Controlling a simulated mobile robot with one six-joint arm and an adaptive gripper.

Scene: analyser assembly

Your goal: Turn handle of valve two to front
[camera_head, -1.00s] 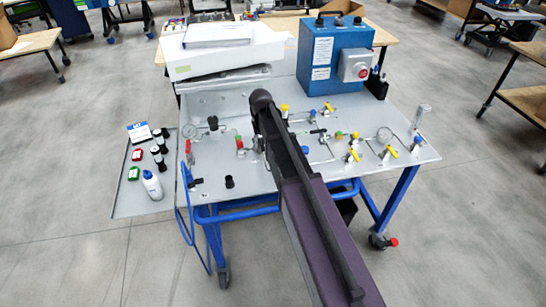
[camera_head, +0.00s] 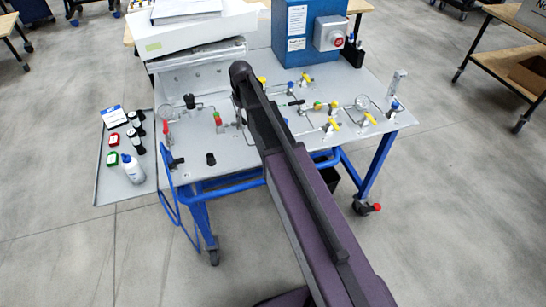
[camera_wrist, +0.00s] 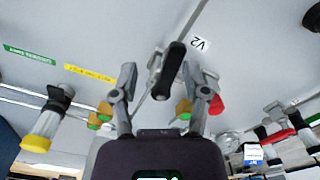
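In the wrist view, a black lever handle (camera_wrist: 172,70) sits on a valve beside a white "V2" label (camera_wrist: 200,43). The lever stands slightly tilted in the picture. My gripper (camera_wrist: 159,74) has its two grey fingers spread, one on each side of the lever, with visible gaps. Whether the fingers are at the lever's height is hard to tell. In the head view, my arm covers the gripper and part of the grey panel (camera_head: 225,155) beneath it, and I cannot make out valve two there.
A blue box with a red button (camera_head: 308,30) stands behind. A side tray (camera_head: 108,187) holds bottles at left. In the wrist view, a red handle (camera_wrist: 216,104) lies near the right finger.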

